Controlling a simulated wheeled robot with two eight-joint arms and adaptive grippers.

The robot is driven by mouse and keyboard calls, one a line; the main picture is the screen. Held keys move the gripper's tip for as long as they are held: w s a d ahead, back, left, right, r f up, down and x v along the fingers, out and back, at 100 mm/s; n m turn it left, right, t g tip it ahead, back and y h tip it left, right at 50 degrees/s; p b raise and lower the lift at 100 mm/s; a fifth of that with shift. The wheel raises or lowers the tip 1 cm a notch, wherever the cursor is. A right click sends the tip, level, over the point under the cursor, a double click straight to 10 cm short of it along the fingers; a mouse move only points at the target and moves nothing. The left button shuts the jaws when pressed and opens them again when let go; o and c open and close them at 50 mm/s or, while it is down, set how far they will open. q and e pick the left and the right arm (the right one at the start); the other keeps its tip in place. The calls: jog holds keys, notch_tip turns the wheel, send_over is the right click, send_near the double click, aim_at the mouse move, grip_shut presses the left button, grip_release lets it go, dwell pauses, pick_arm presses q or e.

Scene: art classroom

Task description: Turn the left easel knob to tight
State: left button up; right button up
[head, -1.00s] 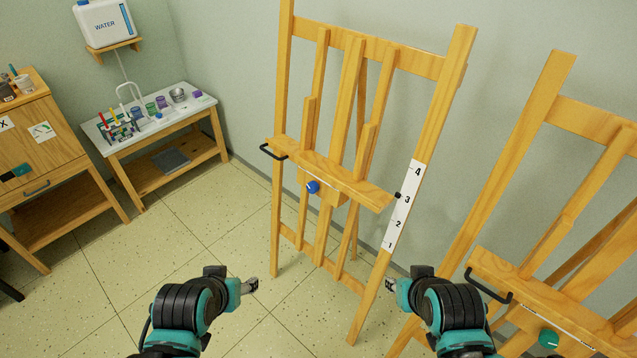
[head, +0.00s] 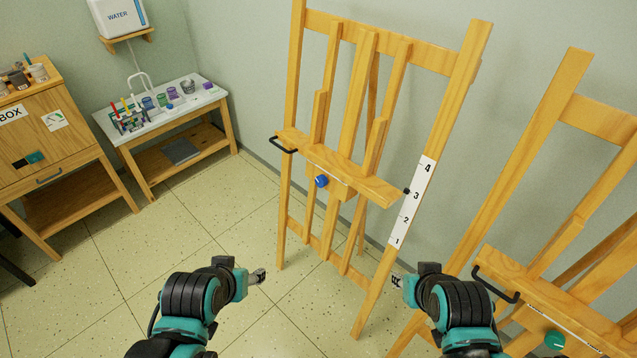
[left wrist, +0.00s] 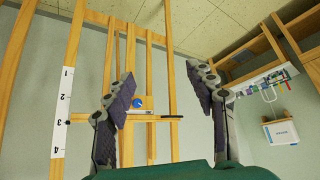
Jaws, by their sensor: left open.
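The left easel (head: 377,62) is a light wooden frame standing near the wall. Its blue knob (head: 321,181) is on the front below the tray ledge (head: 340,174). The knob also shows in the left wrist view (left wrist: 138,103), between the open fingers and beyond them. My left gripper (head: 258,276) is below and left of the knob in the head view, apart from it. The left wrist view shows its fingers (left wrist: 165,105) spread and empty. My right gripper (head: 397,281) is below and right of the knob; its fingers are too small to read.
The right easel (head: 592,115) with a green knob (head: 554,340) stands at right. A black handle (head: 284,146) sticks out from the left ledge end. A number scale (head: 411,202) is on the right leg.

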pick_arm(q)
jog(key=w+d+n+t+h, duration=0.1)
jog(key=w+d+n+h, duration=0.2)
jog(key=w+n, duration=0.35)
jog(key=w+d+f+n+h, duration=0.1)
jog(key=w+d+n+h, duration=0.2)
jog(key=w, duration=0.6)
jog(key=w+d+n+t+h, duration=0.1)
jog(key=w+d+n+h, duration=0.1)
jog(key=w+d+n, duration=0.45)
jog(key=n+t+h, duration=0.1)
jog(key=n+h, duration=0.1)
jog(key=n, duration=0.2)
send_near(319, 182)
notch_tip(319, 182, up, 3)
jog(key=s+d, duration=0.2)
jog(key=s, duration=0.1)
jog(key=w+f+n+t+h+b, duration=0.1)
jog(key=w+f+n+t+h, duration=0.2)
jog(key=f+n, duration=0.4)
jog(key=shift+n+y, duration=0.3)
jog(key=shift+y, duration=0.2)
jog(key=x, duration=0.2)
jog(key=b+x, duration=0.1)
jog(key=x, duration=0.2)
jog(key=a+r+b+x, duration=0.1)
jog(key=x, duration=0.1)
jog(key=shift+w+d, duration=0.2)
jog(key=shift+w, duration=0.4)
jog(key=c, duration=1.1)
